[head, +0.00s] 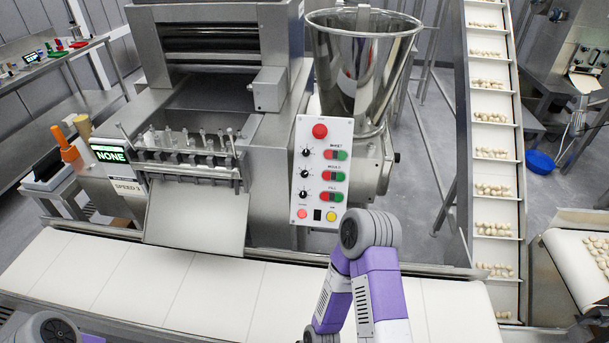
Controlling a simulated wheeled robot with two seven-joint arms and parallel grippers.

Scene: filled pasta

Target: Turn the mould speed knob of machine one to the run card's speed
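The white control panel (322,128) stands upright on the machine's front. It carries three black knobs in a column on its left side. The middle, mould knob (304,173) is level with the row that appears to be labelled MOULD; its pointer is too small to read. The run card (127,188) on the left of the machine reads SPEED 3. Part of my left arm shows at the bottom left corner. Neither gripper's fingers show.
Red and green buttons (335,175) sit right of the knobs, with a red stop button (320,131) above. A green display (109,154) reads NONE. A steel hopper (362,70) stands behind the panel. A pale conveyor belt (215,295) crosses the front. An inclined conveyor (492,134) carries pasta at right.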

